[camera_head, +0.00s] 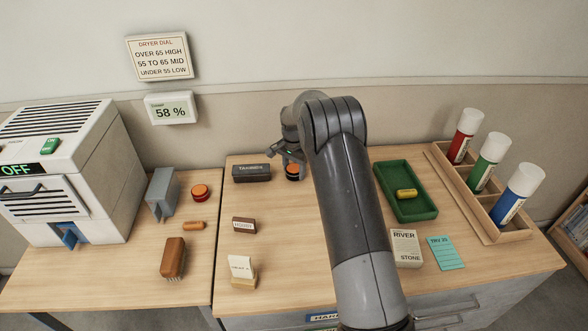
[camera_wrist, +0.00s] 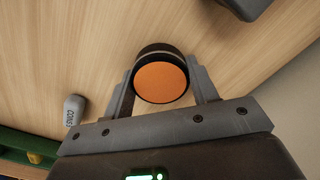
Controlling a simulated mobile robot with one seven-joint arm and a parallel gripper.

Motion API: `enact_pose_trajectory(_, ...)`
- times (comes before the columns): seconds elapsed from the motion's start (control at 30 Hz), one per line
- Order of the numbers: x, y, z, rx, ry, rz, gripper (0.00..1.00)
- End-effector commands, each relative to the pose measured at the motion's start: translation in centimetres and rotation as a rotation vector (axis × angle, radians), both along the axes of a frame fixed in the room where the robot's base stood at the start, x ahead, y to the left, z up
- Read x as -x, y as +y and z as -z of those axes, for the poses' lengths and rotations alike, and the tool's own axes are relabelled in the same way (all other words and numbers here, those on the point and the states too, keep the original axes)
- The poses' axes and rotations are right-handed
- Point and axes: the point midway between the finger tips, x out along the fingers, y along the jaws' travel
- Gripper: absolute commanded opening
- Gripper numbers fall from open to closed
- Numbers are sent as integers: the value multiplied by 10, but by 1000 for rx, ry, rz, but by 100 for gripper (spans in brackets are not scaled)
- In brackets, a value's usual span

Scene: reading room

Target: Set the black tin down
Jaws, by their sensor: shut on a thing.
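The black tin (camera_head: 292,174) with an orange top is at the back middle of the right-hand table, under my gripper (camera_head: 291,164). In the wrist view the tin (camera_wrist: 160,80) sits between the two fingers of my gripper (camera_wrist: 163,88), its orange face toward the camera. The gripper is shut on it, one finger on each side. The tin is at or just above the wood; I cannot tell whether it touches. My arm covers part of the table to its right.
A dark labelled box (camera_head: 252,173) is close left of the tin. A green tray (camera_head: 417,209) with a yellow piece and a rack (camera_head: 486,213) of three tubes stand right. A grey labelled piece (camera_wrist: 74,109) lies nearby. Bare wood shows in front of the tin.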

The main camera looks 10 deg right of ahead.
Motion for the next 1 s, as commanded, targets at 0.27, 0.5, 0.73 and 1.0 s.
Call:
enact_pose_trajectory(0.27, 0, 0, 1, 0, -1, 0, 29)
enact_pose_trajectory(0.5, 0, 0, 2, 0, -1, 0, 67)
enact_pose_trajectory(0.73, 0, 0, 2, 0, -1, 0, 75)
enact_pose_trajectory(1.0, -1, 0, -13, -1, -4, 0, 75)
